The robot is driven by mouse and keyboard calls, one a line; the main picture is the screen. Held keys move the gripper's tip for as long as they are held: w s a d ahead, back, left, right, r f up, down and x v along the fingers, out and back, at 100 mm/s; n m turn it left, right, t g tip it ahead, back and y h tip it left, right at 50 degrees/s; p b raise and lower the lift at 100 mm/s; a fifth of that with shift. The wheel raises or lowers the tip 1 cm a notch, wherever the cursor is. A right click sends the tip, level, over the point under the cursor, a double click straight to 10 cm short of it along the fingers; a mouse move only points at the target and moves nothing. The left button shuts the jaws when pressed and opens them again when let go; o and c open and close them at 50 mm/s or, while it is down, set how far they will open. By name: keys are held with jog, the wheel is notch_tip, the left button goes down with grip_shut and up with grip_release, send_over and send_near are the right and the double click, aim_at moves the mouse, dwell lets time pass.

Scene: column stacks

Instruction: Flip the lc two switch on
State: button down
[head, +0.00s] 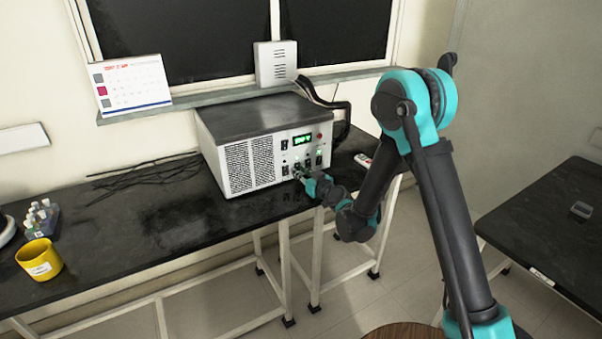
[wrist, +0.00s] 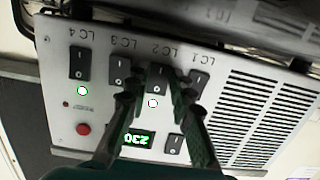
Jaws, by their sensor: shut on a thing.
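The power unit (head: 255,150) stands on the black bench, its grey front panel toward me. In the wrist view the panel (wrist: 60,42) appears upside down, with a row of black rocker switches labelled LC 1 to LC 4. The LC 2 switch (wrist: 157,76) is between the two fingers of my gripper (wrist: 156,91), which are shut on it. In the head view my gripper (head: 301,176) is against the lower part of the panel and hides the switch there. A small pale light (wrist: 152,103) shows beside LC 2.
LC 3 (wrist: 119,72) and LC 1 (wrist: 198,83) sit close on either side of the fingers. A red button (wrist: 83,129) and a green 230 display (wrist: 139,138) are also on the panel. A yellow mug (head: 40,262) stands at the bench's left.

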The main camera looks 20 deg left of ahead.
aim_at(296, 145)
jog(key=c, duration=1.6)
grip_release()
notch_tip(296, 145, up, 10)
